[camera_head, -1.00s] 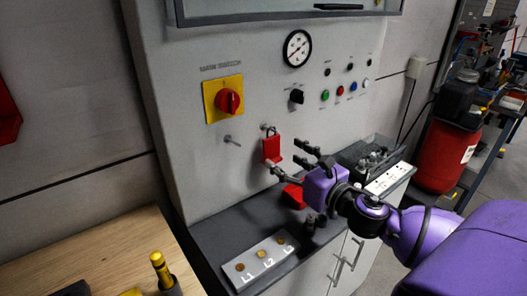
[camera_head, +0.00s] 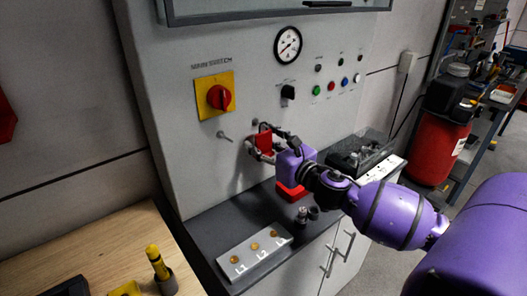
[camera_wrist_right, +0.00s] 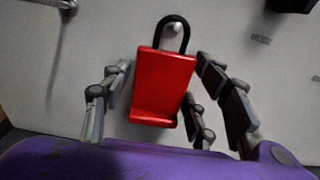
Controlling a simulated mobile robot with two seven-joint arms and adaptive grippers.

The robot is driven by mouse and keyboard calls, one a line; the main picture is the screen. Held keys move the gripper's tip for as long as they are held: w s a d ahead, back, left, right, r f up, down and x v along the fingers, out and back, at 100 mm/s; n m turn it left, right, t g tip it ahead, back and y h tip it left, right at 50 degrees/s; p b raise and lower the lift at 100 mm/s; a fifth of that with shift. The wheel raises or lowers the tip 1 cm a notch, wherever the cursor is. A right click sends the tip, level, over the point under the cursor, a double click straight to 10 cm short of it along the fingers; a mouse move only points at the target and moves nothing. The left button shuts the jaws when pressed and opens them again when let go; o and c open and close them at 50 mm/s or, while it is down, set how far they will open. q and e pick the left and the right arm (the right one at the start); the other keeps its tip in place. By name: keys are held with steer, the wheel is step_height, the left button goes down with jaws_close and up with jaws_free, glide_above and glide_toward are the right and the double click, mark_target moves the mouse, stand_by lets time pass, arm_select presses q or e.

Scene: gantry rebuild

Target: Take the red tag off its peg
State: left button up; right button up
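The red tag (camera_head: 264,142) hangs by a black loop from its peg on the grey cabinet front. In the right wrist view the tag (camera_wrist_right: 163,82) hangs slightly tilted, with the loop around the peg's round head (camera_wrist_right: 173,29). My right gripper (camera_head: 262,146) is at the tag, its fingers partly covering it in the head view. In the right wrist view its fingers stand apart on either side of the tag, with visible gaps. The gripper looks open. My left gripper is not in view.
A bare peg (camera_head: 224,138) sticks out left of the tag, below the main switch (camera_head: 219,97). Below lie a red block (camera_head: 291,191), small dark parts (camera_head: 303,215) and an L1-L3 plate (camera_head: 254,250) on the dark counter. A black tray (camera_head: 362,155) stands right.

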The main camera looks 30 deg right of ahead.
steer(key=c, duration=0.8)
steer(key=shift+r, duration=0.15)
